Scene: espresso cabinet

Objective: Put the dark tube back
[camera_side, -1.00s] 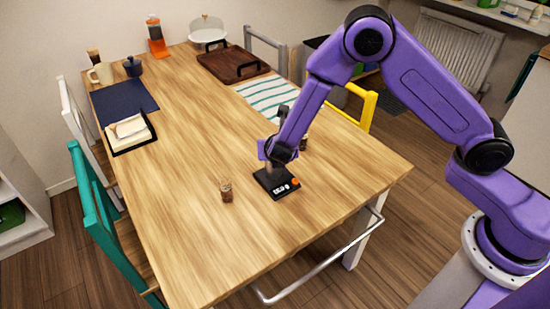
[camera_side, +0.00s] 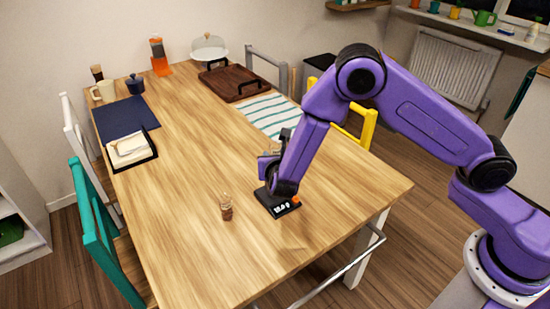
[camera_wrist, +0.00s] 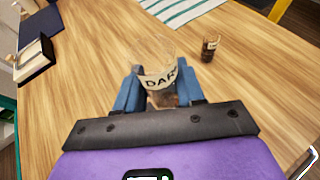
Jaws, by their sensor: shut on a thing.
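My gripper (camera_wrist: 160,95) is shut on the dark tube (camera_wrist: 160,78), a clear glass with a cream label reading "DAR" and dark brown contents low down. In the wrist view its fingers close on both sides of it. In the side view my gripper (camera_side: 270,163) is just above and behind the black scale (camera_side: 278,203), with the arm hiding most of it. I cannot make out the held tube there, or tell whether its base touches anything. A second labelled tube (camera_wrist: 210,48) stands upright beyond in the wrist view. Another small tube (camera_side: 226,208) stands left of the scale.
A striped cloth (camera_side: 268,116) and a brown tray (camera_side: 236,81) lie farther back. Chairs line the table's sides. The table's middle is clear.

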